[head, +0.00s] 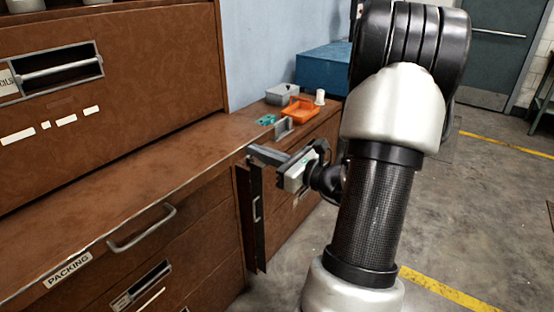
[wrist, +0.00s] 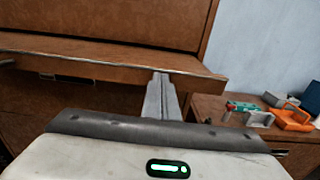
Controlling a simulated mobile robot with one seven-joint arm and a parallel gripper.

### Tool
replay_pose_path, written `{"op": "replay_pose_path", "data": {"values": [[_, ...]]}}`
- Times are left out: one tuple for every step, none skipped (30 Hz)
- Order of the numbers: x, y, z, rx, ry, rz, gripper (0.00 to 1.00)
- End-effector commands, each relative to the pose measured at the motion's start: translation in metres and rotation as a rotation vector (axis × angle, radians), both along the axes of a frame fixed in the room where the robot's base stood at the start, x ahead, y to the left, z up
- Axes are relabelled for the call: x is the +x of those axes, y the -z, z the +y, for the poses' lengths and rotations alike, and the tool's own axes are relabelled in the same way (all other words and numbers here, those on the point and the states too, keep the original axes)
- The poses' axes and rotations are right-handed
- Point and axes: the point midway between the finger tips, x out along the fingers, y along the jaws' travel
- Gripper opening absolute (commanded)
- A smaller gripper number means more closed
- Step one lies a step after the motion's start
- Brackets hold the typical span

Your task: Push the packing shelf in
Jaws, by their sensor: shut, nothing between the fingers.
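The packing shelf (head: 110,175) is a brown board with a pale metal front edge, standing out from the brown cabinet on the left. The front below that edge bears a PACKING label (head: 68,270) and a metal handle (head: 142,228). In the wrist view the shelf (wrist: 110,54) crosses the upper left. My gripper (head: 256,153) is shut and empty, beside the shelf's right front corner. In the wrist view my fingertips (wrist: 161,78) overlap the shelf's front edge. I cannot tell whether they touch it.
An orange tray (head: 291,108), a grey box (head: 282,94) and a white spool (head: 320,97) stand on the lower brown cabinet to the right. A narrow brown door (head: 250,215) stands open below my gripper. A blue box (head: 325,70) is behind. Concrete floor is clear at right.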

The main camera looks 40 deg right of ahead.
Motion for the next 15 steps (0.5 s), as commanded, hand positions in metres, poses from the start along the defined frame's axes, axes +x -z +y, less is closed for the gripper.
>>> {"op": "replay_pose_path", "data": {"values": [[0.018,-0.001,0.009,0.002,-0.013,-0.002,0.0],[0.028,-0.001,0.012,0.001,-0.012,-0.002,0.0],[0.041,-0.001,0.016,0.001,-0.012,-0.003,0.0],[0.051,0.0,0.019,0.001,-0.012,-0.002,0.0],[0.06,0.0,0.022,0.001,-0.012,-0.003,0.0],[0.073,0.0,0.027,0.001,-0.012,-0.003,0.0],[0.082,0.0,0.03,0.001,-0.012,-0.003,0.0],[0.092,0.0,0.032,0.0,-0.011,-0.003,0.0],[0.103,0.0,0.036,0.001,-0.01,-0.003,0.0],[0.112,0.0,0.039,0.0,-0.01,-0.004,0.0],[0.12,0.0,0.042,0.0,-0.01,-0.004,0.0],[0.13,0.001,0.044,0.001,-0.009,-0.003,0.0],[0.137,0.001,0.047,0.0,-0.009,-0.003,0.0],[0.144,0.001,0.049,0.001,-0.007,-0.003,0.0],[0.153,0.0,0.051,0.0,-0.008,-0.004,0.0]]}}
